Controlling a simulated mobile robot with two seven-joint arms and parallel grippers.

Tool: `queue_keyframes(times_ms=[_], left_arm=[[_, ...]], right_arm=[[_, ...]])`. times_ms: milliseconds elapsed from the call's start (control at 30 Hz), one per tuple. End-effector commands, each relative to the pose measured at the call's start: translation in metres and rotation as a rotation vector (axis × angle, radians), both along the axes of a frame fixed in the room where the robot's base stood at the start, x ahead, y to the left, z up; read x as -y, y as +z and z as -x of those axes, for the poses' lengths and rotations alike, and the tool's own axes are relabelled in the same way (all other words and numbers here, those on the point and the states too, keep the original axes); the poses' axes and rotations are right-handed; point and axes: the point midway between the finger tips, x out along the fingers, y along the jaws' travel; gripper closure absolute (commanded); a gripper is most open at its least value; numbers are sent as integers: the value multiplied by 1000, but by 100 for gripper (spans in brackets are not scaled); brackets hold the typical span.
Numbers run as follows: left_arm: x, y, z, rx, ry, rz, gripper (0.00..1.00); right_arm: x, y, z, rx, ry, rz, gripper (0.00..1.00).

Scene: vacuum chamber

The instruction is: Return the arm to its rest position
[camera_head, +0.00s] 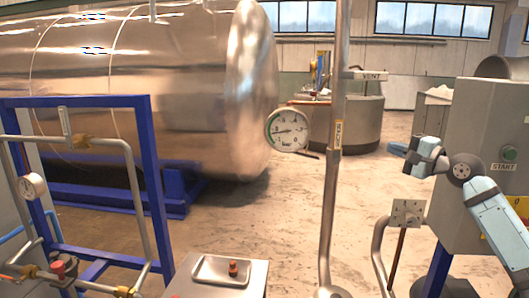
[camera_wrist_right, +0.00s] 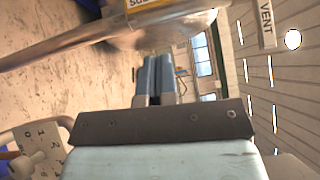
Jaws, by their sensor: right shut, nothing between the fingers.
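My right arm comes in from the right in the head view, with pale blue links and dark joints. In the right wrist view the two blue fingers of the gripper (camera_wrist_right: 157,75) lie side by side, shut, with nothing held. The gripper is apart from the vertical metal pipe (camera_head: 335,180) to its left. My left arm and gripper are not in view.
The control box carries a START button (camera_head: 508,152). A pressure gauge (camera_head: 287,130) is by the pipe, below a VENT label (camera_head: 370,76). A large steel chamber (camera_head: 180,90) and a blue frame (camera_head: 156,190) stand left. A metal tray (camera_head: 228,283) holds a red-topped part. Open floor lies between.

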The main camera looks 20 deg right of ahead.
Motion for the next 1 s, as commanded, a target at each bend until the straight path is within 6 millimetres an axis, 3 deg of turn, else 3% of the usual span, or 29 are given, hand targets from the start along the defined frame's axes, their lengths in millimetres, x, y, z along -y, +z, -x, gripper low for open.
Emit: queue_keyframes(times_ms=[133,233,367,467,600,700,833,1000], left_arm=[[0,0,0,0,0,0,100],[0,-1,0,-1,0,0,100],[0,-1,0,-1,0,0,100],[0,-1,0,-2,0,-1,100],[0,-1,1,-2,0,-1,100],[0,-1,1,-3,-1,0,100],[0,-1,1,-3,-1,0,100],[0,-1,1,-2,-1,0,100]], right_arm=[[-3,-6,-1,-9,1,12,100],[-16,-34,-2,-54,10,74,100],[-53,-107,1,-163,41,253,100],[-90,-174,15,-263,91,437,100],[-142,-260,50,-387,193,699,100],[-179,-310,84,-461,284,878,100],[-222,-360,135,-538,415,1090,100],[-260,-393,190,-599,563,1288,100]])
